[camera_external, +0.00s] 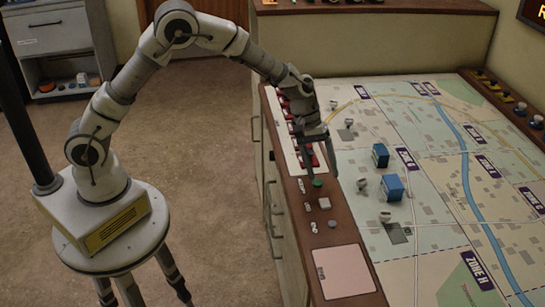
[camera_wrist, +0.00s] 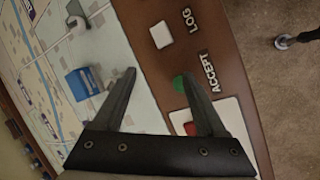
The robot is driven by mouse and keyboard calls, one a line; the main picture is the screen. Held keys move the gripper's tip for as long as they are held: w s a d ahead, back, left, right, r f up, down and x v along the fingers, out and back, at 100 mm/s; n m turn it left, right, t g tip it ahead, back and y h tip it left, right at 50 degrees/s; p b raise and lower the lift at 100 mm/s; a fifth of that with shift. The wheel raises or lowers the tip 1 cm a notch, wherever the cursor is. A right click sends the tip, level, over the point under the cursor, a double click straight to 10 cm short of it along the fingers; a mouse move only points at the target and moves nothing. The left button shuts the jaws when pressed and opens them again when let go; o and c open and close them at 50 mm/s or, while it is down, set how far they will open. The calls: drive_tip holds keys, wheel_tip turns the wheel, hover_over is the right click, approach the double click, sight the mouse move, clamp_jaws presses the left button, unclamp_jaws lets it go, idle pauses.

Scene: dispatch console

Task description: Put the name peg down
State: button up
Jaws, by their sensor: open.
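My gripper (camera_external: 322,172) is open over the wooden edge of the console, near the green ACCEPT button (camera_external: 317,183). In the wrist view its two fingers (camera_wrist: 157,76) are spread with nothing held between them. The right fingertip overlaps the green button (camera_wrist: 178,84) in that view. Red pieces (camera_external: 296,125) sit along a white strip on the console's left edge, partly hidden by my gripper. One red piece (camera_wrist: 190,128) shows behind the right finger in the wrist view. I cannot tell which piece is the name peg.
The map board (camera_external: 440,150) carries blue blocks (camera_external: 392,187) and several small white pieces (camera_external: 385,216). A pale square button (camera_external: 324,203) by the LOG label and a pink pad (camera_external: 342,272) lie nearer the front. Open floor lies left of the console.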

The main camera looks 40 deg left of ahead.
drive_tip(key=n, duration=0.1)
drive_tip(key=a+f+n+h, duration=0.1)
drive_tip(key=n, duration=0.1)
drive_tip(key=shift+a+g+h, duration=0.3)
drive_tip(key=n, duration=0.1)
drive_tip(key=n+h, duration=0.1)
drive_tip(key=shift+a+r+n+h+b, duration=0.1)
drive_tip(key=shift+a+n+h+b, duration=0.2)
drive_tip(key=shift+a+b, duration=0.1)
drive_tip(key=w+a+r+n+t+h, duration=0.1)
drive_tip(key=n, duration=0.2)
drive_tip(key=w+a+r+n+h+b, duration=0.1)
drive_tip(key=w+n+h, duration=0.1)
drive_tip(key=n, duration=0.2)
drive_tip(key=w+a+r+n+t+h, duration=0.1)
drive_tip(key=n+h, duration=0.1)
drive_tip(key=n, duration=0.1)
drive_tip(key=shift+w+a+n+t, duration=0.3)
drive_tip(key=shift+w+a+n, duration=0.1)
drive_tip(key=b, duration=0.1)
approach(361, 180)
drive_tip(key=x, duration=0.5)
drive_tip(key=shift+f, duration=0.3)
drive_tip(key=shift+x, duration=2.65)
drive_tip(key=shift+w+a+f, duration=0.1)
drive_tip(key=shift+a, duration=0.05)
clamp_jaws()
